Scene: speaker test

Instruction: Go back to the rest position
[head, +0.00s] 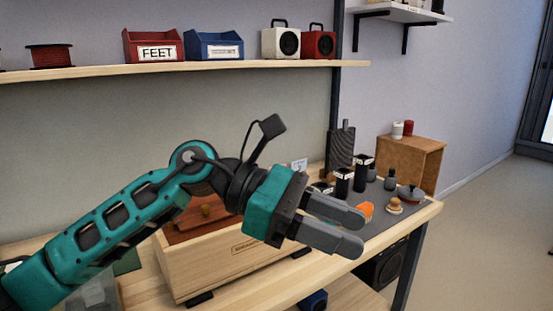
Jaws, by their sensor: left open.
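My left arm comes in from the left over the workbench. My left gripper (349,228) points right and is open, with its two grey fingers apart and nothing seen between them. It is in front of the dark mat at the bench's right end. An orange object (366,209) shows just beyond the fingertips; I cannot tell how far behind them it is. A wooden crate (215,262) stands on the bench below and behind the arm, partly hidden by it. My right gripper is not in view.
Dark cylinders (342,183), a lidded grey pot (411,194) and a small tan item (395,206) stand on the mat. A brown box (412,160) is behind. A shelf (200,69) with bins and speakers runs above. Open floor (480,240) lies right of the bench (255,293).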

